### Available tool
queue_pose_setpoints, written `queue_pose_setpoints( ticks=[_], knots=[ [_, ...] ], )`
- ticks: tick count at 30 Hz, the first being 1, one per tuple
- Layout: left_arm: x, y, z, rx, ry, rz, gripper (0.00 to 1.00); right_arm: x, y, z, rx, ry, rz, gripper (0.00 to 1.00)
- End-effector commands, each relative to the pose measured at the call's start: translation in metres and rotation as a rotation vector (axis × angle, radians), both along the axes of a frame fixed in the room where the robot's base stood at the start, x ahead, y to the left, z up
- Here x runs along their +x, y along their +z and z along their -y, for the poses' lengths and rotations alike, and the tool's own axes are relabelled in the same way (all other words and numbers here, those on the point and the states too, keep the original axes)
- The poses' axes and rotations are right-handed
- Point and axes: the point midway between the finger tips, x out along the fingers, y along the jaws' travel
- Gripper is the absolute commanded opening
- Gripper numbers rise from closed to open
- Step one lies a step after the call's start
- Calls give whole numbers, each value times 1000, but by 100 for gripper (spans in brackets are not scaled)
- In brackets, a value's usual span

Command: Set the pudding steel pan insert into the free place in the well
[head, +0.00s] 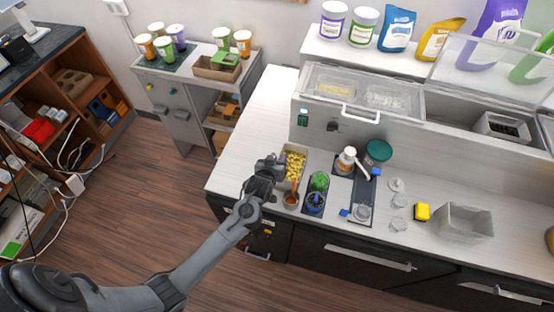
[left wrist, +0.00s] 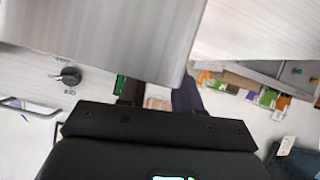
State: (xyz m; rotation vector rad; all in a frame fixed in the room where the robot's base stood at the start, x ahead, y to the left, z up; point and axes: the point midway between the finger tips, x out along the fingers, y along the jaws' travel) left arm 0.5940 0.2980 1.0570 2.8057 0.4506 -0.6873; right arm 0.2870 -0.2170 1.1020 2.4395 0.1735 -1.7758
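A steel pan with yellow pieces (head: 294,165) is at the left part of the counter. My left gripper (head: 277,164) is at its left side, very close to it. In the left wrist view a large bare steel face (left wrist: 100,35) fills the upper left and covers the fingertips. My two dark fingers show below it with a gap between them. Whether they clamp the pan is hidden. The well (head: 464,108) at the right has a raised clear lid, a dark empty part and a steel insert (head: 502,127) at its right. My right gripper is not in view.
A closed clear lid (head: 362,92) covers another well section. Green (head: 319,181) and blue (head: 315,203) containers, a pump bottle (head: 346,160) and a green-lidded jar (head: 378,152) stand right of the pan. A clear bin (head: 464,222) stands farther right. The counter's left end is clear.

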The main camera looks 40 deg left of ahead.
Motion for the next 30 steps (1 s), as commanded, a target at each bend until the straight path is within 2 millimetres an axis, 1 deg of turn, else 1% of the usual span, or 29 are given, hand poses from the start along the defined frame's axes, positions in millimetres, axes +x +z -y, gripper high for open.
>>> queue_pose_setpoints(
  ticks=[4,8,21,25,30],
  knots=[
    [-3,2,1,0,-1,1,33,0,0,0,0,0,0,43],
    [-14,8,5,0,-1,1,33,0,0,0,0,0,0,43],
    [-78,44,22,-1,0,-1,33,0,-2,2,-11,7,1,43],
    [-91,51,26,0,0,0,33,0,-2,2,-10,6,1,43],
    [-100,56,29,-1,-2,-3,33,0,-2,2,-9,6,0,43]
  ],
)
